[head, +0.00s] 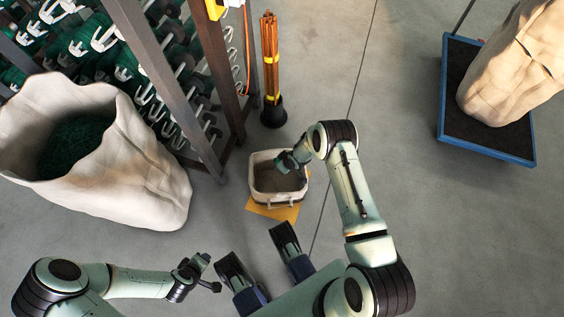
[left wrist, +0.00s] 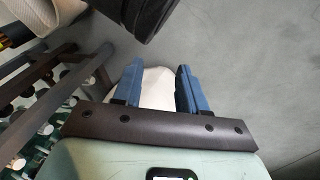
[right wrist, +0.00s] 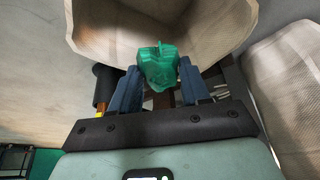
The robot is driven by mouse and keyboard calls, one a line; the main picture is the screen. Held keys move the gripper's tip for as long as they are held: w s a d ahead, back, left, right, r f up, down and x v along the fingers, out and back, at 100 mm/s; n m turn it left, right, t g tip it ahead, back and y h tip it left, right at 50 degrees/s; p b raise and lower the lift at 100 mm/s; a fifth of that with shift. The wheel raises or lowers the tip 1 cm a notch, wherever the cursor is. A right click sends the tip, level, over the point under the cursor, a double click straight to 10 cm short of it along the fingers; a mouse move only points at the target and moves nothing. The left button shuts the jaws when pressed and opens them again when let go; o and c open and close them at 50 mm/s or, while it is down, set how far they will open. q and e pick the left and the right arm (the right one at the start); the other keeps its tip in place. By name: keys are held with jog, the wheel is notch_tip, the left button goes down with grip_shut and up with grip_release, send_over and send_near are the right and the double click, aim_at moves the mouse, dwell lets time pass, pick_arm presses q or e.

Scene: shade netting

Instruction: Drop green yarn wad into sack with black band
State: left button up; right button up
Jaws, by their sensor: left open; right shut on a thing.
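My right gripper (right wrist: 160,88) is shut on a green yarn wad (right wrist: 158,65) in the right wrist view. In the head view its hand (head: 287,160) is at a small pale bin (head: 277,198); the wad is not clear there. A pale sack (head: 535,55) stands at the upper right, with a thin dark line across it that may be the black band. A large pale sack (head: 150,170) at the left has dark green netting inside and shows no band. My left gripper (left wrist: 158,88) is open and empty; its hand (head: 200,272) is low in the head view.
A rack (head: 160,60) full of green spools stands behind the left sack. Bundled orange poles (head: 270,55) stand in a black base beside it. The right sack rests on a blue-edged platform (head: 487,140). Grey floor between the bin and platform is clear.

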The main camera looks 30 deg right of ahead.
pick_arm(q)
jog(key=shift+s+a+f+g+b, duration=0.15)
jog(key=shift+s+f+g+b, duration=0.1)
jog(key=shift+s+f, duration=0.4)
jog(key=shift+s+a+f+g+b, duration=0.1)
jog(key=shift+s+f+g+b, duration=0.15)
jog(key=shift+s+f, duration=0.35)
pick_arm(e)
jog(key=shift+f, duration=1.15)
jog(key=o, duration=1.1)
jog(key=p+v, duration=0.2)
jog(key=v, duration=0.2)
jog(key=shift+r, duration=0.3)
pick_arm(q)
jog(key=s+d+r+p, duration=0.2)
jog(key=d+r, duration=0.1)
jog(key=r, duration=0.3)
jog(key=shift+r+h+p, duration=0.2)
jog(key=shift+h+p, duration=0.2)
pick_arm(e)
jog(key=v, duration=0.8)
jog(key=shift+s+r, duration=0.2)
jog(key=shift+r, duration=0.15)
pick_arm(q)
jog(key=shift+d, duration=0.1)
